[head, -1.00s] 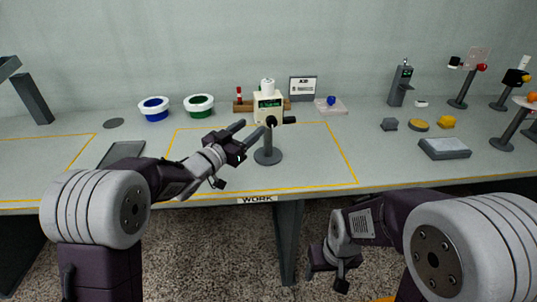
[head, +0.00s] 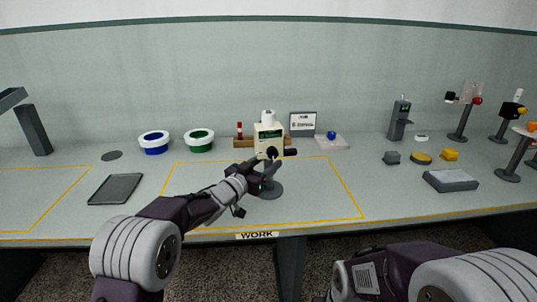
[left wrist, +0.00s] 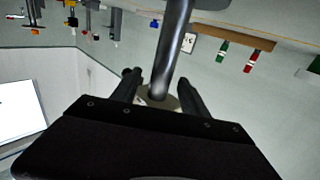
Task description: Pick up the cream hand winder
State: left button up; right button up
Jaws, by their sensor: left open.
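The cream hand winder (head: 264,145) is a boxy cream body with a green-marked face, a white spool on top and a dark crank at its right. It stands upright on a grey post with a round grey base (head: 270,192) in the marked work area. My left gripper (head: 268,176) is open at the post, just below the body. In the left wrist view, the grey post (left wrist: 174,45) runs down between the open fingers (left wrist: 160,88), and a little cream shows behind them. Contact cannot be told. My right gripper is out of view.
Blue (head: 155,142) and green (head: 199,140) ringed bowls stand behind left. A dark tray (head: 116,188) lies left. A wooden rack (head: 243,142) is just behind the winder. A grey block (head: 451,181) and several stands are at right. The work area right of the winder is clear.

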pick_arm(q)
jog(key=shift+w+d, duration=0.45)
jog(key=shift+w, duration=0.1)
grip_shut()
dwell(1.0)
jog(key=shift+r, duration=0.1)
